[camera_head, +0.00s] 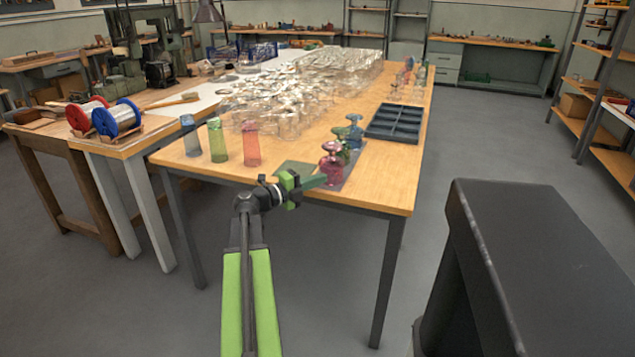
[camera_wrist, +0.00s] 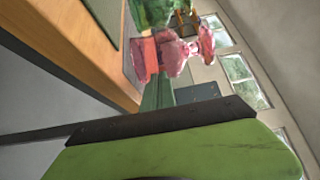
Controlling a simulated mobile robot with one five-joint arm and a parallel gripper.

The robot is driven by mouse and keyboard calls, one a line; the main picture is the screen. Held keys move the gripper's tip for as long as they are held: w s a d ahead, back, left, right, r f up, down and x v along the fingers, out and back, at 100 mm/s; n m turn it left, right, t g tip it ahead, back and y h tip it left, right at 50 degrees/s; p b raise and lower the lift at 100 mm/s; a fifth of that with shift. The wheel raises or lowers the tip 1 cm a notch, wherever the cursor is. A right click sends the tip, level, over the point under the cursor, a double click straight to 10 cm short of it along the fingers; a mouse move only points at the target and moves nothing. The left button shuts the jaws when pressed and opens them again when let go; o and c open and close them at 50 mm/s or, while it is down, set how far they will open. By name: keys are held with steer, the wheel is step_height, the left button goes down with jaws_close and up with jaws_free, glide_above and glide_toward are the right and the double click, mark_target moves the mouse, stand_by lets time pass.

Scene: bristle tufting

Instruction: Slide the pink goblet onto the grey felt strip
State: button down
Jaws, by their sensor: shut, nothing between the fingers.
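The pink goblet (camera_head: 331,165) stands upright near the table's front edge. In the wrist view the pink goblet (camera_wrist: 172,54) appears sideways, close beyond my fingers. The grey felt strip (camera_head: 350,171) shows beside and behind its lower part; I cannot tell whether its whole base is on the strip. A green goblet (camera_head: 343,153) and a blue goblet (camera_head: 354,132) stand behind it in a row. My gripper (camera_head: 318,181) is shut and empty, its green tip low at the pink goblet's left side. I cannot tell whether they touch.
A darker grey-green mat (camera_head: 290,167) lies left of the strip. A black compartment tray (camera_head: 396,122) stands behind to the right. Blue, green and pink tall glasses (camera_head: 218,140) stand left, with many clear glasses (camera_head: 290,95) behind. The table's front right corner (camera_head: 385,192) is bare.

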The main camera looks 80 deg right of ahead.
steer(key=s+a+v, duration=0.2)
steer(key=v, duration=1)
steer(key=shift+w+a, duration=0.25)
steer(key=shift+w, duration=0.05)
